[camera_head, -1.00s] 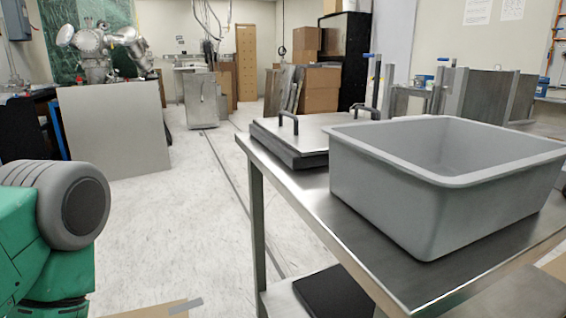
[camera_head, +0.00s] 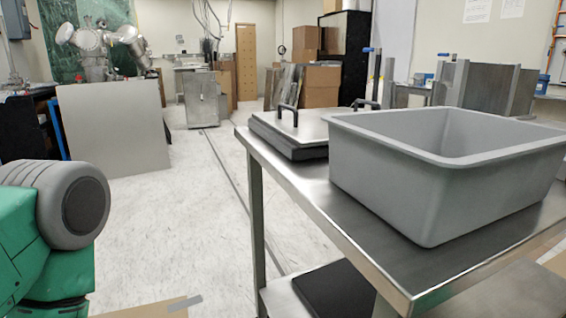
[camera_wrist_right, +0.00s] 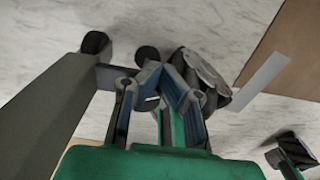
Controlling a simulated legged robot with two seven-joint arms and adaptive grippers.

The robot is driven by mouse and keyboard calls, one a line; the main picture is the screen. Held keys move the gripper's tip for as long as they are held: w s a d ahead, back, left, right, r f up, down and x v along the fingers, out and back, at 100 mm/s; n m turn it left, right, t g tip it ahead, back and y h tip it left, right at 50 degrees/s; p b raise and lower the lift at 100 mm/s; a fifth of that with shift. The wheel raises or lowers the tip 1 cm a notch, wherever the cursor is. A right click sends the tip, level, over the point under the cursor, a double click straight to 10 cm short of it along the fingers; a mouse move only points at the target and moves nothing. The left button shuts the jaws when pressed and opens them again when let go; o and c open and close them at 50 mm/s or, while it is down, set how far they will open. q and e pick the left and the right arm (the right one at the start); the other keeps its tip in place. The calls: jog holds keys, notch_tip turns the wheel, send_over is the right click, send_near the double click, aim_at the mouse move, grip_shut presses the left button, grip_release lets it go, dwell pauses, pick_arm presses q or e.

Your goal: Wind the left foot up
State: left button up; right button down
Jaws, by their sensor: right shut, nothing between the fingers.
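My right gripper (camera_wrist_right: 163,75) shows in the right wrist view with its blue-lined fingers closed together and nothing held. Just beyond its tips is a grey rounded, ribbed part (camera_wrist_right: 208,80), which may be a foot; I cannot tell whether the fingers touch it. Two black rounded pieces (camera_wrist_right: 95,42) (camera_wrist_right: 147,54) lie behind and left of the fingers, near a grey bar (camera_wrist_right: 62,85). Which of these is the left foot is unclear. My left gripper is outside both views.
A steel table (camera_head: 300,190) holds a grey bin (camera_head: 400,190) and a handled flat plate (camera_head: 300,125). A grey panel (camera_head: 115,130) leans at the left. The pale floor (camera_head: 190,220) between them is clear. A brown patch (camera_wrist_right: 290,60) lies on the floor.

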jog(key=shift+w+a, duration=0.2)
jog(key=shift+w, duration=0.15)
jog(key=shift+w+a+p, duration=0.3)
jog(key=shift+w+p, duration=0.15)
jog(key=shift+w, duration=0.25)
jog(key=shift+w+a, duration=0.15)
jog(key=shift+w, duration=0.05)
jog(key=shift+a, duration=0.15)
dwell(0.4)
jog(key=shift+w, duration=0.1)
notch_tip(320, 180, up, 6)
jog(key=p, duration=0.6)
jog(key=shift+w+d+p, duration=0.3)
jog(key=shift+d, duration=0.1)
